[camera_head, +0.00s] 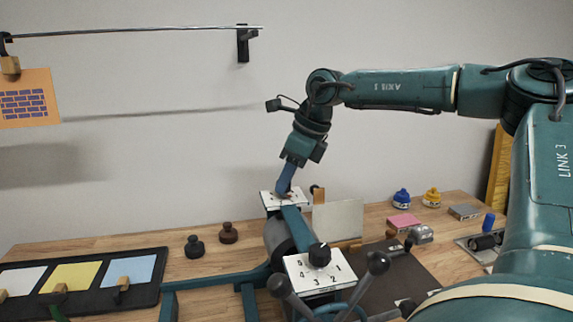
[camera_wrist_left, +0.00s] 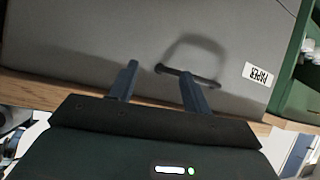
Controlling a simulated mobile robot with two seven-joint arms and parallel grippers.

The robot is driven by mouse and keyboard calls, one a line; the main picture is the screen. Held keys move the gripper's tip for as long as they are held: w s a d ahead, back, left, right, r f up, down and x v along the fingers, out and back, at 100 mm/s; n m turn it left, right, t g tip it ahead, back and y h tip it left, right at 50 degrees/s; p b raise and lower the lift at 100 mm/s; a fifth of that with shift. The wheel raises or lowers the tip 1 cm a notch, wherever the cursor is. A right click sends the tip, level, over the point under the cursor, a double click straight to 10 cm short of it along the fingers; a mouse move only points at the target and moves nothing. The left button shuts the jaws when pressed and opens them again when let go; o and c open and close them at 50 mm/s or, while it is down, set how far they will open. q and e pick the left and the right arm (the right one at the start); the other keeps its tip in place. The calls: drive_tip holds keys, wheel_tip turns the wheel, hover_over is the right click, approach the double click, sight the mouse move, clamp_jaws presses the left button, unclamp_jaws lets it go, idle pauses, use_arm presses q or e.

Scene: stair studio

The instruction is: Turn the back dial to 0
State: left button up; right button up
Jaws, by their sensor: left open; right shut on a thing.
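The back dial's white plate (camera_head: 270,199) is at the far end of the teal press in the head view. My right gripper (camera_head: 284,190) reaches down onto it from above and is shut on the back dial, whose knob is mostly hidden by the fingers. The numbers on that plate are too small to read. The front dial (camera_head: 320,254) is a black knob on a white numbered plate, nearer to me. In the left wrist view my left gripper (camera_wrist_left: 160,72) is open, its fingers near the dark handle of a grey drawer labelled PAPER (camera_wrist_left: 258,74).
Two dark knobbed weights (camera_head: 194,247) stand left of the press. A black tray (camera_head: 148,297) with coloured sheets lies at the left. Blue (camera_head: 401,198) and yellow jars stand at the back right. Dark lever knobs (camera_head: 378,262) rise near the front dial. A rail (camera_head: 140,31) runs along the wall.

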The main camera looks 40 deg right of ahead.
drive_tip(key=shift+d+r+n+g+p, duration=0.1)
drive_tip(key=shift+n+g+p, duration=0.2)
drive_tip(key=shift+n+p, duration=0.45)
drive_tip(key=shift+n+y, duration=0.4)
drive_tip(key=shift+n, duration=0.65)
drive_tip(key=shift+w+n+g+p, duration=0.1)
drive_tip(key=shift+n+g+p, duration=0.4)
drive_tip(key=shift+n, duration=0.5)
drive_tip(key=n+g, duration=0.1)
drive_tip(key=n, duration=0.1)
drive_tip(key=n+y, duration=0.1)
drive_tip(key=n, duration=0.1)
drive_tip(key=shift+w+g, duration=0.15)
drive_tip(key=shift+g, duration=0.25)
use_arm(q)
drive_tip(key=shift+s+a+r+y+p, duration=0.1)
drive_tip(key=shift+a+r+y+p, duration=0.25)
drive_tip(key=shift+a+r, duration=0.25)
use_arm(e)
drive_tip(key=shift+w+n+g, duration=0.1)
drive_tip(key=shift+n+g, duration=0.7)
drive_tip(key=shift+n, duration=1.7)
drive_tip(key=o, duration=1)
use_arm(q)
drive_tip(key=shift+f, duration=0.1)
